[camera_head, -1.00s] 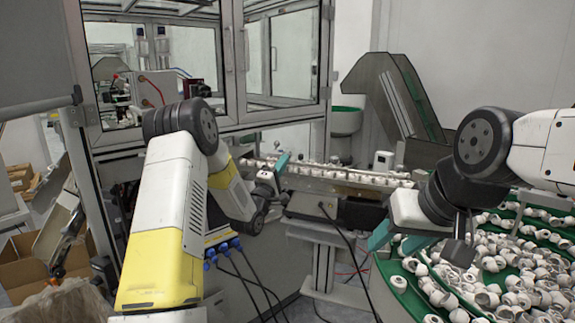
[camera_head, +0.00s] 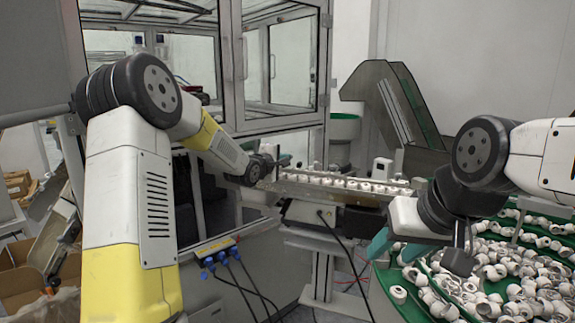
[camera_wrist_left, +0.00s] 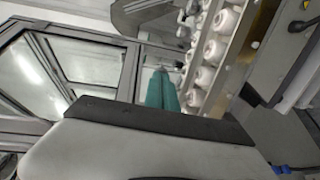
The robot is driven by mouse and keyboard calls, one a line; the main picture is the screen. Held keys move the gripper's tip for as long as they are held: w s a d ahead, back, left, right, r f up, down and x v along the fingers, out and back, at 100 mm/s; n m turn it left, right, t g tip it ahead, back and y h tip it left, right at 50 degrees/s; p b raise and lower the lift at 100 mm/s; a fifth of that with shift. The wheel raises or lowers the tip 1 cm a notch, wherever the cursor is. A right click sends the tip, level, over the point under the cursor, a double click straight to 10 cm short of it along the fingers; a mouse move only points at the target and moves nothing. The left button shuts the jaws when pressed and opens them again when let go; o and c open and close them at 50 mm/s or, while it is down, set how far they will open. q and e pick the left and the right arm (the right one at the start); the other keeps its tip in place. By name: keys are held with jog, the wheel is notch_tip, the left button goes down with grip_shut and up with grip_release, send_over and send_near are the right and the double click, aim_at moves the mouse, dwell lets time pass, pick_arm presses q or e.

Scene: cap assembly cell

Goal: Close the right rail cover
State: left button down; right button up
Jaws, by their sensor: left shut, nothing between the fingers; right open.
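The rail (camera_head: 340,188) runs across the middle of the head view with a row of white caps in it; it also shows in the left wrist view (camera_wrist_left: 235,62). I cannot clearly make out the right rail cover as a separate part. My left gripper (camera_head: 284,160) is at the rail's left end, partly hidden by its wrist. In the left wrist view its teal fingers (camera_wrist_left: 161,90) are together and empty, close beside the row of caps; I cannot tell whether they touch the rail. My right gripper (camera_head: 394,245) is open and empty, above the near edge of the green cap table.
The glazed machine cabinet (camera_head: 232,70) stands behind my left arm. The green round table (camera_head: 405,302) at right is full of loose white caps (camera_head: 490,275). A grey conveyor chute (camera_head: 385,100) rises behind the rail. Black cables (camera_head: 345,250) hang below it.

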aim_at(290, 153)
pick_arm(q)
jog(key=w+g, duration=0.1)
jog(key=r+g+y, duration=0.1)
jog(key=shift+w+d+r+g, duration=0.1)
jog(key=shift+w+d+g, duration=0.05)
jog(key=shift+w+g, duration=0.2)
jog(key=shift+w+d+r+g, duration=0.3)
jog(key=shift+w+g, duration=0.3)
jog(key=shift+g, duration=0.25)
jog(key=w+g, duration=0.1)
jog(key=g, duration=0.1)
jog(key=w+d+g+y, duration=0.1)
jog(key=g, duration=0.1)
jog(key=shift+w+f+y, duration=0.1)
jog(key=shift+w+y, duration=0.2)
jog(key=shift+w, duration=0.05)
jog(key=shift+w+d+f, duration=0.2)
jog(key=shift+w+f, duration=0.05)
jog(key=shift+w, duration=0.45)
jog(key=shift+w+d+f, duration=0.15)
jog(key=shift+w+f, duration=0.1)
jog(key=shift+w, duration=0.4)
jog(key=shift+w+d+f, duration=0.15)
jog(key=shift+w+f, duration=0.35)
jog(key=shift+w, duration=0.2)
